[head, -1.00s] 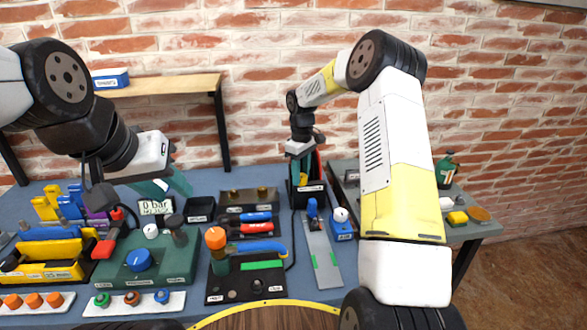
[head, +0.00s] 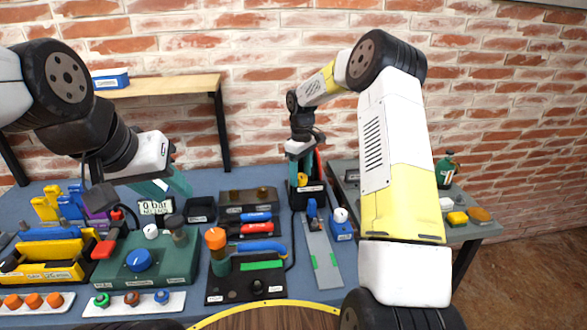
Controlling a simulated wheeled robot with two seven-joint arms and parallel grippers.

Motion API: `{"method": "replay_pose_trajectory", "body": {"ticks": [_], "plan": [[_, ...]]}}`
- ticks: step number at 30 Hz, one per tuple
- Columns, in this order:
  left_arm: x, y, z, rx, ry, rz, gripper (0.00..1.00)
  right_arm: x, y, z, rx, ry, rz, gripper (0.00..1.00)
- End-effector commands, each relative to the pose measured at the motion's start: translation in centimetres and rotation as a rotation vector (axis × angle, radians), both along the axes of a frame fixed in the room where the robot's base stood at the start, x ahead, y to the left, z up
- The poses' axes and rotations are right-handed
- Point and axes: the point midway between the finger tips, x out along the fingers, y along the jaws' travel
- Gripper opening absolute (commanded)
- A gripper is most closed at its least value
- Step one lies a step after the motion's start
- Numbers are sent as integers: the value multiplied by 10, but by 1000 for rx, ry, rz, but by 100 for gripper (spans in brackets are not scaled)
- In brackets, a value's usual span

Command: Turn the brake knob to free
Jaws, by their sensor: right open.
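I cannot tell for certain which part is the brake knob, as the small labels are not legible. A blue knob (head: 138,260) sits on the front of a green box (head: 172,265) at the left. A small blue part (head: 312,208) stands on a grey rail plate (head: 321,250) right of centre. My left gripper (head: 168,186) has teal fingers apart and empty, above and behind the green box. My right gripper (head: 301,170) is at the black bin (head: 309,197) at the back; it is open, with its fingertips partly hidden.
A black base with an orange-topped post (head: 216,239) and blue handle (head: 260,247) stands centre front. A display (head: 156,207) reads 0 bar. Yellow and blue holders (head: 45,255) crowd the left. My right arm covers part of the side table (head: 475,229).

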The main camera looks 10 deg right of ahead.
Motion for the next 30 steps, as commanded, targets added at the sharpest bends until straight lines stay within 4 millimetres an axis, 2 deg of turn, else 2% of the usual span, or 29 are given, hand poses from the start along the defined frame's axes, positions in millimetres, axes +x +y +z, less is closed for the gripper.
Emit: {"method": "replay_pose_trajectory", "body": {"ticks": [13, 18, 27, 30], "plan": [[0, 0, 0, 0, 0, 0, 36, 1, 0, 67, -1, -4, 0, 59], [0, 0, 0, 0, 0, 0, 36, 0, 0, 76, 0, -1, 0, 59], [0, 0, 0, 0, 0, 0, 36, 0, 0, 78, 0, -3, 0, 59], [0, 0, 0, 0, 0, 0, 36, -6, 1, 89, -2, -16, -9, 59]]}}
